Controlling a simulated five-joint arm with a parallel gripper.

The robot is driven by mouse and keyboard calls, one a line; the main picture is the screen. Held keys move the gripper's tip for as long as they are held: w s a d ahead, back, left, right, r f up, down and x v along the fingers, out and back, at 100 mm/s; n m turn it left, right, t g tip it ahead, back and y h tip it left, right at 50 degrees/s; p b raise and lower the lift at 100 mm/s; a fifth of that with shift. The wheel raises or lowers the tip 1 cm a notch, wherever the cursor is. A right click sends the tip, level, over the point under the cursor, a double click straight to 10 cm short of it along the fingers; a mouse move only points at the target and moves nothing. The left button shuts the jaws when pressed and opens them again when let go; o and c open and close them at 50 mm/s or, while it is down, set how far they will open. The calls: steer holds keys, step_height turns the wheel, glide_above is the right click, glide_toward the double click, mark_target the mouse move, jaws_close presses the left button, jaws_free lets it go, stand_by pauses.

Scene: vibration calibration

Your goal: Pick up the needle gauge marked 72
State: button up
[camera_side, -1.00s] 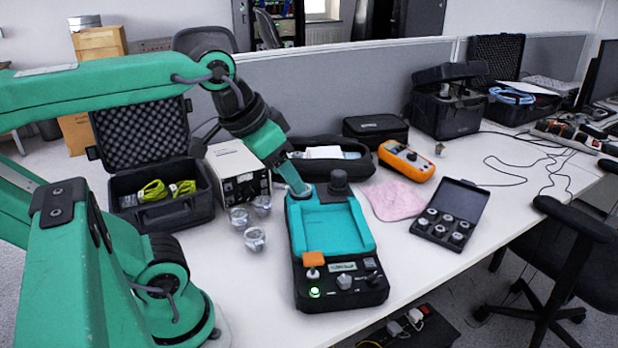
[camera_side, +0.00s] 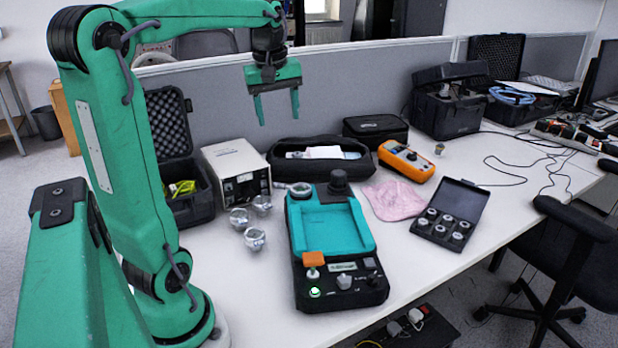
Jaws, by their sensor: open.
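Three small round silver gauges stand on the table in front of the white meter box: one at the left (camera_side: 238,218), one at the right (camera_side: 262,204) and one nearer the front (camera_side: 254,239). A fourth round silver piece (camera_side: 301,190) sits at the back left corner of the teal-and-black calibration device (camera_side: 340,288). The markings are too small to read, so I cannot tell which is 72. My gripper (camera_side: 279,118) is open and empty, pointing down, high above the table and clear of all of these.
The white meter box (camera_side: 222,164) and an open black case (camera_side: 190,210) stand left. A black pouch (camera_side: 285,168) lies behind the device. Right are an orange multimeter (camera_side: 407,160), a pink cloth (camera_side: 394,200) and an open case of round parts (camera_side: 467,198). Table between gauges and device is clear.

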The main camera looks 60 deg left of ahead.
steer(key=s+a+f+n+g, duration=0.1)
steer(key=a+f+n, duration=0.2)
steer(key=a+n, duration=0.65)
steer(key=m, duration=0.3)
glide_above(261, 199)
steer(key=shift+h, duration=0.4)
step_height(261, 199, down, 20)
steer(key=shift+s+d+f, duration=0.1)
steer(key=shift+s, duration=0.05)
steer(key=shift+f, duration=1.45)
steer(key=shift+f, duration=0.1)
steer(key=shift+f, duration=2.5)
steer(key=shift+c, duration=0.2)
steer(key=c, duration=0.8)
steer(key=shift+r, duration=0.1)
